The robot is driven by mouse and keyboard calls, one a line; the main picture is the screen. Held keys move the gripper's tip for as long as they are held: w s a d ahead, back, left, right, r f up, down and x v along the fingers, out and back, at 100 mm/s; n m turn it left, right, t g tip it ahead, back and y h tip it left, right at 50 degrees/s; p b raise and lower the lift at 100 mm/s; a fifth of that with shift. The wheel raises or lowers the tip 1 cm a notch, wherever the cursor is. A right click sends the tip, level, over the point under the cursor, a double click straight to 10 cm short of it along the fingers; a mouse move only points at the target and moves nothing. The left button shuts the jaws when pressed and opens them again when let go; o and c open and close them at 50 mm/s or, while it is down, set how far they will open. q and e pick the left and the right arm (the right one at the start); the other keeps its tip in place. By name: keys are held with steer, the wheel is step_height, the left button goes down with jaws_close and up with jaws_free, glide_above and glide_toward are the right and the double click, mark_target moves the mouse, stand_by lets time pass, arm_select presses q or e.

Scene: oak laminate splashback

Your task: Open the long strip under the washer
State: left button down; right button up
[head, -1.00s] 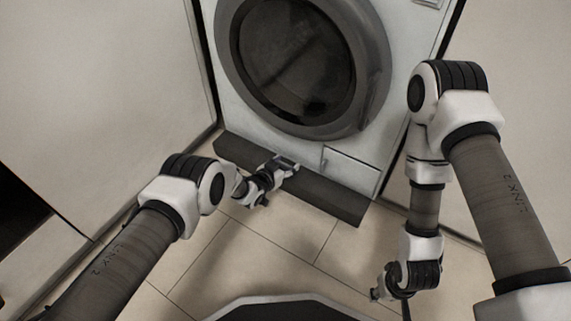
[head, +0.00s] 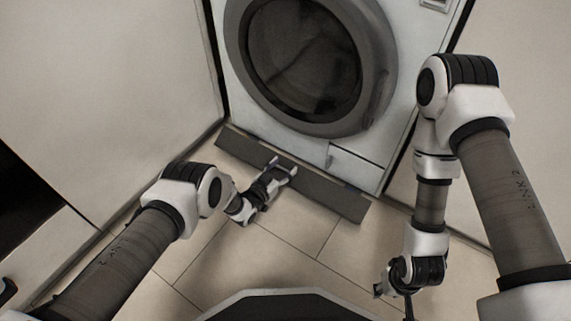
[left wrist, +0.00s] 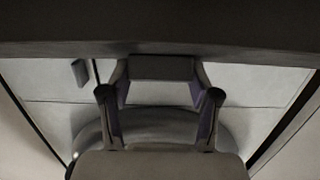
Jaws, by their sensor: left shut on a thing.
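The long strip (head: 325,190) is a dark grey panel along the floor under the white washer (head: 400,110). Its broad face looks light-catching and leaned outward at the top, though the exact angle is hard to tell. My left gripper (head: 283,170) is shut on the strip's upper edge, near the middle of its length. In the left wrist view the strip (left wrist: 160,28) is a dark band across the top, and my left gripper's fingers (left wrist: 160,72) reach up to it. Their tips partly hide the grip. My right gripper (head: 385,290) hangs low over the floor, away from the strip; its jaws are too small to read.
The washer's round door (head: 370,105) is closed above the strip. A small flap (head: 355,165) sits at the washer's lower right. A pale cabinet panel (head: 110,80) stands close on the left. The tiled floor (head: 285,245) before the strip is clear.

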arm_select(q)
steer(key=shift+s+a+f, duration=0.3)
steer(key=shift+s+f, duration=0.1)
steer(key=shift+s, duration=0.1)
steer(key=shift+c, duration=1.2)
jaws_free()
steer(key=shift+f, duration=0.15)
steer(key=shift+r, duration=0.2)
steer(key=v, duration=1.2)
